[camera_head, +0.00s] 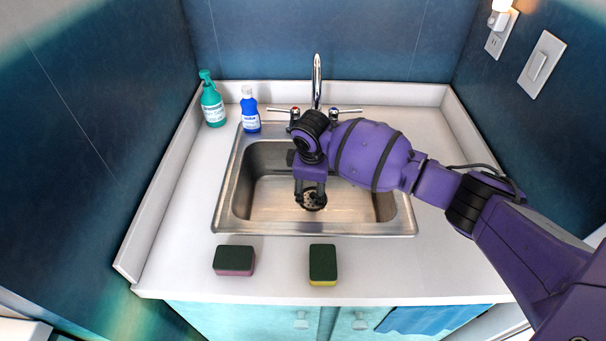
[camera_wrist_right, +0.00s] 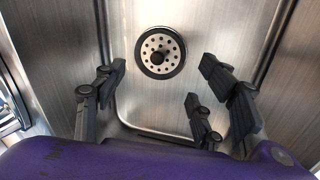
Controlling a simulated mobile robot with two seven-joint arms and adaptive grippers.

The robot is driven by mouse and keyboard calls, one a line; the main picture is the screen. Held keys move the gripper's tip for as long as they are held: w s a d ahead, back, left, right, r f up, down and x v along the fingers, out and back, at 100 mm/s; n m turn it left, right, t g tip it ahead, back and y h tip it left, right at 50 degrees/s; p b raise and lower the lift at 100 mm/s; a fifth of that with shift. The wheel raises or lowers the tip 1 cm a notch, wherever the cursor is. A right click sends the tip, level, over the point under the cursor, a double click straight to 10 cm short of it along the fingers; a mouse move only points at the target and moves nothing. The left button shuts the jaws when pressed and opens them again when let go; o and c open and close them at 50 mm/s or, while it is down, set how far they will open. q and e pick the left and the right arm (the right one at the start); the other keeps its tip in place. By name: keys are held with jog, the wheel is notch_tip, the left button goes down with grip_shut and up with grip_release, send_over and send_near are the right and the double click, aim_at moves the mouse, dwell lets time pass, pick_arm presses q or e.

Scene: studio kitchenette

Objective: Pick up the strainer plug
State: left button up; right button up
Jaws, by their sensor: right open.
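The strainer plug (camera_wrist_right: 160,52) is a round metal disc with a ring of holes, a dark rim and a dark centre knob. It sits at the bottom of the steel sink. In the head view it shows (camera_head: 313,201) partly behind my right gripper (camera_head: 309,197). My right gripper is open, points down into the basin and is above the plug. In the right wrist view its fingers (camera_wrist_right: 165,95) are spread, with the plug beyond them and nothing between them. My left gripper is not in these views.
The sink basin (camera_head: 240,215) has steel walls around the gripper. The faucet (camera_head: 317,80) stands behind it. A green bottle (camera_head: 212,103) and a blue bottle (camera_head: 250,112) stand at the back left. Two sponges, one pink (camera_head: 234,261) and one yellow (camera_head: 322,265), lie on the front counter.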

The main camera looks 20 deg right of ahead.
aim_at(313, 198)
jog(key=shift+f, duration=0.9)
jog(key=b+x, duration=0.1)
jog(key=x, duration=0.3)
jog(key=shift+f, duration=0.75)
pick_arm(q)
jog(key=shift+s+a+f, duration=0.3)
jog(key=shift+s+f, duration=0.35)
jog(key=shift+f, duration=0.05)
pick_arm(e)
jog(key=shift+w, duration=0.1)
jog(key=shift+c, duration=1.2)
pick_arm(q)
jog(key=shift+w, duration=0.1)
pick_arm(e)
jog(key=c, duration=1.1)
jog(key=shift+r, duration=0.1)
